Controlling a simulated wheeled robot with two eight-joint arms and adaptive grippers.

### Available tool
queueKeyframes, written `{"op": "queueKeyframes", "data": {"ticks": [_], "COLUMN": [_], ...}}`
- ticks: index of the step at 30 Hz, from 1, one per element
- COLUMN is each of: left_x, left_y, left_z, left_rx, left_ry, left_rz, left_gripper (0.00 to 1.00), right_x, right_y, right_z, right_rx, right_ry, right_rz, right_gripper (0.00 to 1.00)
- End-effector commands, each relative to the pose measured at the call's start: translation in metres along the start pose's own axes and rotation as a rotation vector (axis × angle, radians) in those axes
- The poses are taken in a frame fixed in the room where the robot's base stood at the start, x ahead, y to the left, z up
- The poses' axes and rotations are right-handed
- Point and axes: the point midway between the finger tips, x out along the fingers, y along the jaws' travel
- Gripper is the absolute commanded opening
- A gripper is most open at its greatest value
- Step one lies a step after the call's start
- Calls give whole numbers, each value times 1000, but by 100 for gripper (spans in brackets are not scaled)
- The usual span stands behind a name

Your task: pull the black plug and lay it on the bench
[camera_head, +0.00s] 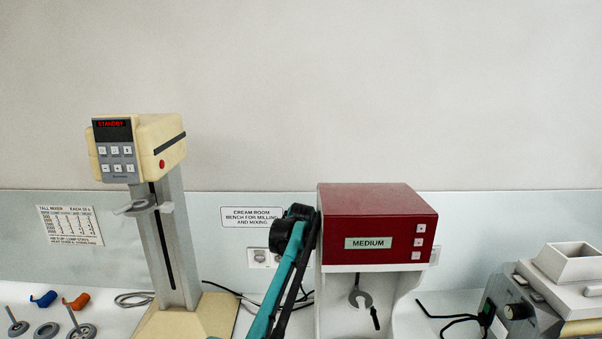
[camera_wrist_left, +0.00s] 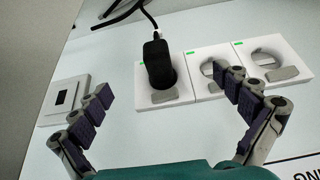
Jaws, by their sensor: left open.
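The black plug (camera_wrist_left: 157,65) sits in the leftmost of three white socket plates (camera_wrist_left: 170,98) in the left wrist view, with its black cord (camera_wrist_left: 149,14) running off from its far end. My left gripper (camera_wrist_left: 170,92) is open, with one finger on either side of the plug and clear space between each finger and it. The fingers touch nothing that I can see. In the head view my teal arm crosses in front of the wall sockets and the plug is hidden. The pale bench (camera_head: 415,310) shows along the bottom. My right gripper is not in view.
A cream mixer (camera_head: 140,150) with a tall column stands left, and a red-topped machine (camera_head: 377,225) close to the right of my arm. Black cables (camera_head: 455,319) lie on the bench near a grey mill (camera_head: 545,300). Small loose parts (camera_head: 48,329) lie at far left.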

Motion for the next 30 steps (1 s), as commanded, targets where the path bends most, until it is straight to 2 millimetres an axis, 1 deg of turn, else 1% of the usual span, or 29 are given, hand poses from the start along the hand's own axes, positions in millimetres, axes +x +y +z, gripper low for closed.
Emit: {"op": "queueKeyframes", "data": {"ticks": [4,9,30], "left_x": [12,18,18], "left_y": [0,0,-1], "left_z": [-1,-1,-1], "left_rx": [0,-1,-2], "left_ry": [0,1,1], "left_rz": [0,0,-1], "left_gripper": [100,100,100], "right_x": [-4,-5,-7], "right_y": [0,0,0], "right_z": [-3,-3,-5], "right_rx": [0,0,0], "right_ry": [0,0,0], "right_rz": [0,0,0], "right_gripper": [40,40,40]}}
